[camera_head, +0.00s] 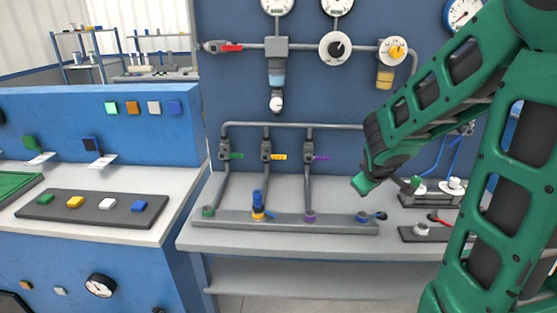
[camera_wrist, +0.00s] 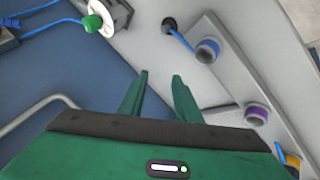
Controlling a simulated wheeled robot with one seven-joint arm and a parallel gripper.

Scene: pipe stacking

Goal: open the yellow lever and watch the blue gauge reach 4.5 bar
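The yellow lever (camera_head: 279,157) sticks out to the right from the middle valve on the grey pipes, between a green lever (camera_head: 236,155) and a purple lever (camera_head: 322,157). The blue-rimmed gauge (camera_head: 463,12) is on the wall at the top right, partly cut off by the frame edge; its reading is too small to tell. My gripper (camera_head: 361,187) is to the right of the levers and lower, apart from them. In the wrist view my gripper's fingers (camera_wrist: 160,78) are apart with nothing between them. The yellow lever is not visible in the wrist view.
A grey rail (camera_head: 290,223) below the levers carries coloured ports; a blue piece (camera_head: 258,201) stands on the yellow one. Fittings with blue hoses (camera_head: 420,186) lie at the right. The pipe (camera_head: 310,185) under the purple lever stands between my gripper and the yellow lever.

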